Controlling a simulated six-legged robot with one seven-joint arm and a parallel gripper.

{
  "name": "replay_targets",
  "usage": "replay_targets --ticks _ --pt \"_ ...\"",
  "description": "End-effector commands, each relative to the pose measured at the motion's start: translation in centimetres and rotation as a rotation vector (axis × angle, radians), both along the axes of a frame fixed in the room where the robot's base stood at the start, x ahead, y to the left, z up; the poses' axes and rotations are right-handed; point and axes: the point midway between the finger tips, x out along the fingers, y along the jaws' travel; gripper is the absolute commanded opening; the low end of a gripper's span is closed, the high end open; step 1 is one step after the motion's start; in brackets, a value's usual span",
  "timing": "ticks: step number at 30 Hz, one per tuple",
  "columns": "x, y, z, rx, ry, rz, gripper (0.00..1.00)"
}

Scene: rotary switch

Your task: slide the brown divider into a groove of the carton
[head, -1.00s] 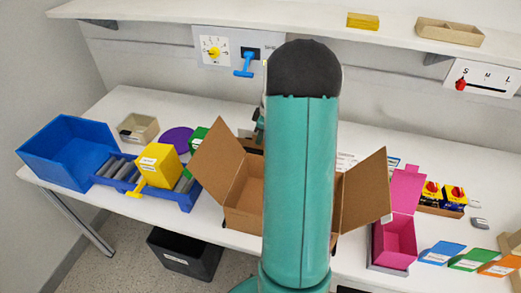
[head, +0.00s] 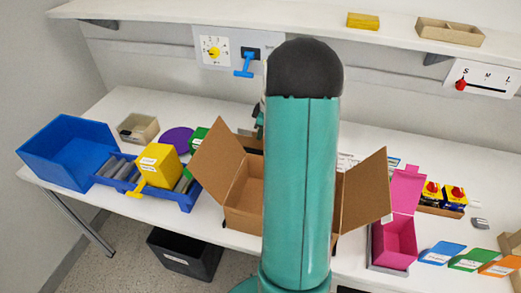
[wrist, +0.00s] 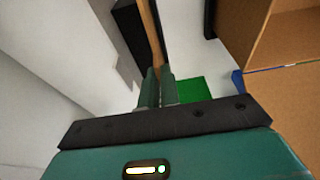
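The brown divider (wrist: 152,28) shows edge-on in the wrist view as a thin strip running down to my fingertips, beside a black block. My gripper (wrist: 158,70) has its two fingers close together, and the strip's near end appears pinched between them. In the head view my teal arm hides most of the gripper; a small part shows behind the carton. The open brown carton (head: 242,209) stands on the table with its side flaps spread. My arm covers its middle, so its grooves cannot be made out. The carton's cardboard also shows at right in the wrist view (wrist: 285,95).
A blue bin (head: 66,150), a yellow box (head: 158,166) on a blue rack and a purple disc (head: 177,141) are left of the carton. A pink box (head: 394,243) stands close on its right. A shelf (head: 280,20) runs above the table's back.

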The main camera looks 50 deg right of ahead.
Motion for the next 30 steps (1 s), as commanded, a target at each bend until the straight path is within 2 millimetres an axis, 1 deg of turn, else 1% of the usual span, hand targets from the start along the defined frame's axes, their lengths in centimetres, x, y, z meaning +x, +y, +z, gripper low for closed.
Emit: replay_targets --ticks 24,30 --pt "0.0 0.0 5.2 0.0 -0.001 0.0 0.0" --pt "0.0 0.0 6.1 0.0 0.0 0.001 0.0"
